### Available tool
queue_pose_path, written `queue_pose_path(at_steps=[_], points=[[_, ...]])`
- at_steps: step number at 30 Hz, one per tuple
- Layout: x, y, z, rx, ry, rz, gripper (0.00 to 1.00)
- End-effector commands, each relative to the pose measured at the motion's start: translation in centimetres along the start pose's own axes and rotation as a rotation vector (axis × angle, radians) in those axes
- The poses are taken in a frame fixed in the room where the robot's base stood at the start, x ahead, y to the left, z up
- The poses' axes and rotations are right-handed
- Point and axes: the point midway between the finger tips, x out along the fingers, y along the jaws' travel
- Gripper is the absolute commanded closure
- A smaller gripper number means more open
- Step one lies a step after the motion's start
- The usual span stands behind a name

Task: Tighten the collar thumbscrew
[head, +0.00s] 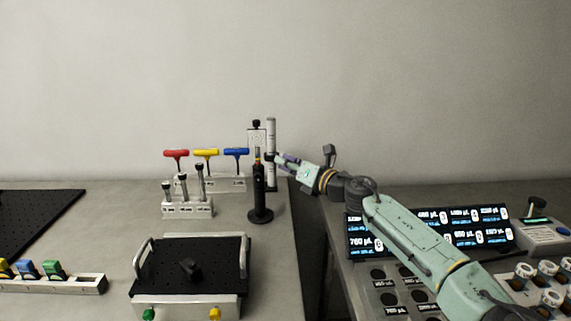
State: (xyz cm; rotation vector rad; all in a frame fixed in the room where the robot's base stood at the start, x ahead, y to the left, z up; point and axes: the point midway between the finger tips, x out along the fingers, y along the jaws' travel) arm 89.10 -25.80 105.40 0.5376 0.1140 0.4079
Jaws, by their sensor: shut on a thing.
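A light upright post (271,132) stands near the back of the left bench. A dark collar (269,157) sits around it partway up. My gripper (278,158) reaches in from the right at the collar's height, its fingers pointing left and slightly up. It is shut on the small collar thumbscrew at the collar's right side. The fingers hide the thumbscrew, so its shape and how far it is turned cannot be told.
A black round-based stand (260,202) is just in front of the post. Red, yellow and blue T-handle tools (206,153) stand in a rack to the left. A black-topped tray (190,275) with handles is in front. A display panel (430,230) is on the right bench, across a gap.

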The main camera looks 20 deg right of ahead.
Motion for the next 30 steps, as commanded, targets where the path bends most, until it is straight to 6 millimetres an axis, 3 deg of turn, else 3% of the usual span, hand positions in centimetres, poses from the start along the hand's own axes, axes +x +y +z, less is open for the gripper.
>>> queue_pose_path(at_steps=[30], points=[[-0.07,-0.19,0.03,0.967,-0.003,-0.003,1.00]])
